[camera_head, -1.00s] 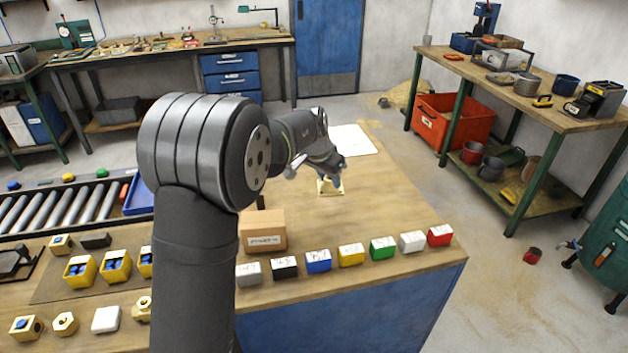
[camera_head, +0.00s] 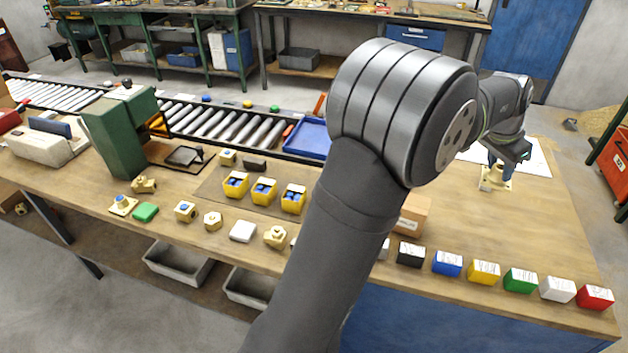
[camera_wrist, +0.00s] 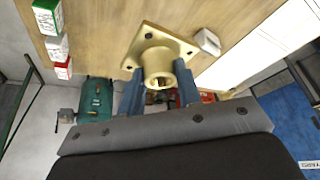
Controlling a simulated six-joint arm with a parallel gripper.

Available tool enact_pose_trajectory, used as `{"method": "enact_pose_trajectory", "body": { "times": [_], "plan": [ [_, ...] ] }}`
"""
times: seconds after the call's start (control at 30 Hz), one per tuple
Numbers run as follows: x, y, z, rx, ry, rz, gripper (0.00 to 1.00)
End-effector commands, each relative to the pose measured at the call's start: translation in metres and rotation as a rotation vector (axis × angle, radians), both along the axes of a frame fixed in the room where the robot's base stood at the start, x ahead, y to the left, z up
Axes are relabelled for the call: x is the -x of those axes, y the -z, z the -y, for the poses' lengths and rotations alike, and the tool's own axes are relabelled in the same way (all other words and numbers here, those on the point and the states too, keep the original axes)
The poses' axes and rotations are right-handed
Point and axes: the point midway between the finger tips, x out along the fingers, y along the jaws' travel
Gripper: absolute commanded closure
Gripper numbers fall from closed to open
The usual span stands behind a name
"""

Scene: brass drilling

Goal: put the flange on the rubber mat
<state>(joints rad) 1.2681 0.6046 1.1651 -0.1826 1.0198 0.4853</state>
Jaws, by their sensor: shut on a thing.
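The flange (camera_head: 494,181) is a brass piece with a square plate and a round hub, over the right part of the bench in the head view. My gripper (camera_head: 496,165) is shut on it from above. In the wrist view my two fingers (camera_wrist: 160,98) close on the hub of the flange (camera_wrist: 158,55), its plate facing away from me. I cannot tell whether the plate touches the bench. A flat brownish mat (camera_head: 212,186) lies left of my arm with several things on it; I cannot tell whether it is rubber.
Three yellow bins (camera_head: 264,191) with blue contents stand on the brownish mat. Brass parts (camera_head: 213,221) lie along the bench's front. Several coloured labelled blocks (camera_head: 483,272) line the right front edge. A cardboard box (camera_head: 412,214) stands beside my arm. A white sheet (camera_head: 535,158) lies behind the flange.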

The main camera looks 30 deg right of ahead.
Motion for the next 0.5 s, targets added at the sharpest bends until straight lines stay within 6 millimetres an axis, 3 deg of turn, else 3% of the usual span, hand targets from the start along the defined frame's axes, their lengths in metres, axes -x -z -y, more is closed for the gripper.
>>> {"method": "enact_pose_trajectory", "body": {
  "times": [0.27,0.5],
  "plan": [
    [-0.07,-0.001,-0.023,0.002,-0.15,0.002,1.0],
    [-0.171,-0.001,-0.074,0.001,-0.382,0.003,1.0]
  ]
}}
